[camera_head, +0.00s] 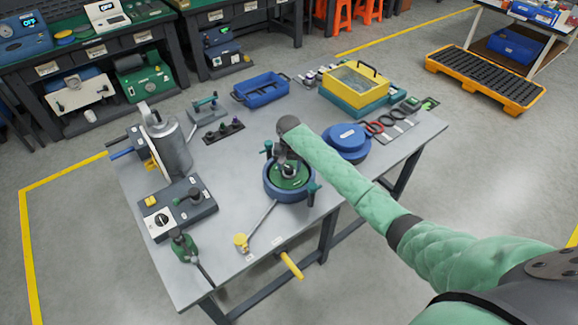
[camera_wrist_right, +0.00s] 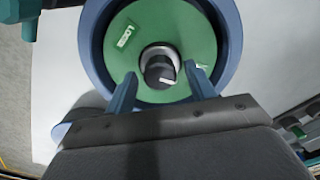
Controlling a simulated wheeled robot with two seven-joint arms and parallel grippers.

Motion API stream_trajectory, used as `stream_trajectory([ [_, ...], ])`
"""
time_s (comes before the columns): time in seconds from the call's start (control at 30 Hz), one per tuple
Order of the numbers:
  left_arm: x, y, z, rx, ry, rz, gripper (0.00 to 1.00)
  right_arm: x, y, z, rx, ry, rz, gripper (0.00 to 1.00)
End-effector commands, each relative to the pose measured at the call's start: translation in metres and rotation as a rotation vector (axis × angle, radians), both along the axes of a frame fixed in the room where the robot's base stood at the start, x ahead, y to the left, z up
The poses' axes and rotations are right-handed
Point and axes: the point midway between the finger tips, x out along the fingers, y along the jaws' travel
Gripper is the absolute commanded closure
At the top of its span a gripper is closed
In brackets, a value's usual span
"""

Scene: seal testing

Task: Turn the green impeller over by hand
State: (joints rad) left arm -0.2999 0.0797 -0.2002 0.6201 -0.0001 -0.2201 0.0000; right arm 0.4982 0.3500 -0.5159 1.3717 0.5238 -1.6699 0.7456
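The green impeller (camera_head: 291,183) is a round disc inside a blue ring-shaped housing (camera_head: 272,192) on the bench. In the right wrist view the impeller (camera_wrist_right: 184,36) fills the upper middle, with a dark shaft end and a pale collar (camera_wrist_right: 150,52) at its centre. My right gripper (camera_head: 287,158) reaches over the housing from the right. In the right wrist view its two blue fingers (camera_wrist_right: 160,72) are apart, one on each side of the shaft end, with gaps between. I cannot tell how high the fingertips are above the disc. My left gripper is not in view.
Teal clamps (camera_head: 312,190) stand at the housing's rim. A rod with a yellow end (camera_head: 241,241) lies in front. A grey control box (camera_head: 178,208) and silver canister (camera_head: 168,142) are left. A blue round lid (camera_head: 347,138) sits right, near my forearm. The bench's front right is clear.

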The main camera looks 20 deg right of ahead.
Motion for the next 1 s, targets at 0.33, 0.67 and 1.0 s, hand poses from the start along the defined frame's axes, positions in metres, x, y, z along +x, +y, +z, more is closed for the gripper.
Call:
stream_trajectory([
  [0.33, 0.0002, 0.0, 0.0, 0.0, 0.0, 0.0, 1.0, 0.0006, -0.0006, 0.0007, -0.001, -0.002, 0.208, 0.45],
  [0.67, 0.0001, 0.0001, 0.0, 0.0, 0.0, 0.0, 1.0, 0.0005, -0.0009, 0.0007, -0.002, 0.0, 0.591, 0.45],
  [1.0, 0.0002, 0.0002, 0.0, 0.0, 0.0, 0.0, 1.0, 0.0004, -0.0009, 0.0006, -0.002, 0.0, 0.981, 0.45],
])
